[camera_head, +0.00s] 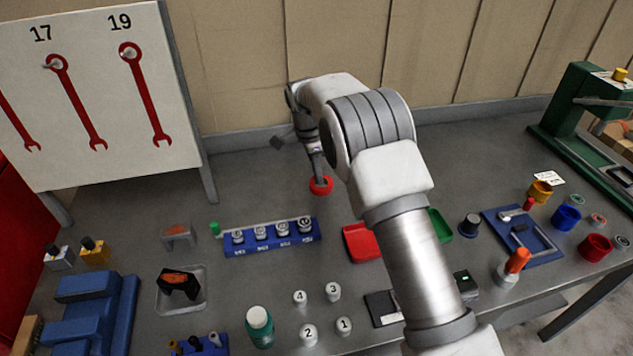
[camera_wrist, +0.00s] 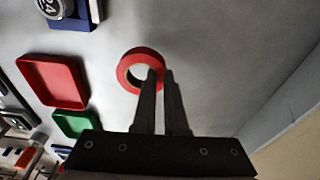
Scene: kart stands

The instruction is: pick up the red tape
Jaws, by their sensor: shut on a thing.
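The red tape (camera_head: 321,186) is a small ring at the back middle of the grey bench, behind the blue numbered rack. My gripper (camera_head: 315,172) points down at it. In the wrist view, my two fingers (camera_wrist: 161,74) are close together on the right side of the red tape (camera_wrist: 126,67). One fingertip is over the ring's opening and the other is outside, with the ring's wall pinched between them. Whether the tape touches the bench or hangs just above it, I cannot tell.
A blue rack (camera_head: 270,245) with numbered weights stands in front of the tape. A red tray (camera_head: 361,243) and a green tray (camera_head: 440,226) lie to the right, partly behind my arm. A wrench board (camera_head: 100,110) stands at left. Bare bench surrounds the tape.

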